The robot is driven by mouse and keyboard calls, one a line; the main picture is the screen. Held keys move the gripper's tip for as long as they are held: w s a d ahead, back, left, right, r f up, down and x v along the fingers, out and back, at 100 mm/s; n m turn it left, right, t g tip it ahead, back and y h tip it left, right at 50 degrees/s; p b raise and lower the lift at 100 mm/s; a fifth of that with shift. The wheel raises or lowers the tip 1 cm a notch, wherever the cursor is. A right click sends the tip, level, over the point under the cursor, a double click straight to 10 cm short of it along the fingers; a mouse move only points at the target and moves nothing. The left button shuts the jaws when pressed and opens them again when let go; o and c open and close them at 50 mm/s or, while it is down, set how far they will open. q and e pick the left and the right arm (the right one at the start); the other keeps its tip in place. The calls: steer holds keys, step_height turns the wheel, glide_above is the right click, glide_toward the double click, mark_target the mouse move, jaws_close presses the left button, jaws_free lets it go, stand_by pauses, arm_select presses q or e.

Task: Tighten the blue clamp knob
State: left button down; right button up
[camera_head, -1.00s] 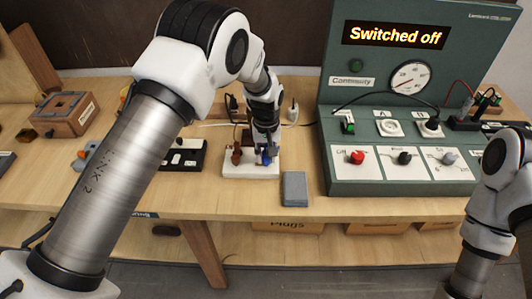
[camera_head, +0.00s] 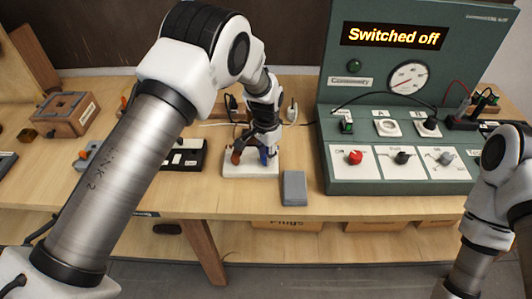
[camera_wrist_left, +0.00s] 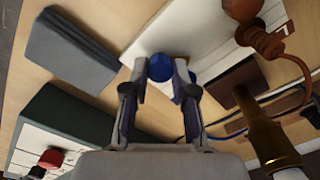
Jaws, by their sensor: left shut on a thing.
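The blue clamp knob (camera_wrist_left: 160,68) sits over a white base plate (camera_wrist_left: 165,32) in the left wrist view. My left gripper (camera_wrist_left: 160,72) is shut on the knob, with one finger on each side of it. In the head view my left gripper (camera_head: 264,147) points down over the white base, and part of the blue knob (camera_head: 265,156) shows there. The gripper and wrist hide much of the clamp. My right arm stands at the right edge of the head view; its gripper is not in view.
A brown fitting (camera_wrist_left: 262,40) stands beside the clamp. A grey block (camera_head: 294,187) lies to its right. The green test panel (camera_head: 400,110), reading "Switched off", stands farther right. A black strip (camera_head: 185,155) lies left of the base. Cables run behind.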

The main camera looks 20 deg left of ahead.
arm_select(q)
steer(key=m, duration=0.4)
steer(key=shift+s+f+m+p, duration=0.2)
steer(key=shift+s+m+p, duration=0.05)
steer(key=shift+m+p, duration=0.05)
steer(key=shift+m, duration=2)
steer(key=c, duration=1.2)
jaws_free()
steer(key=shift+w+d+p, duration=0.1)
steer(key=shift+w+p, duration=0.05)
steer(key=shift+p, duration=0.15)
steer(key=shift+r, duration=0.1)
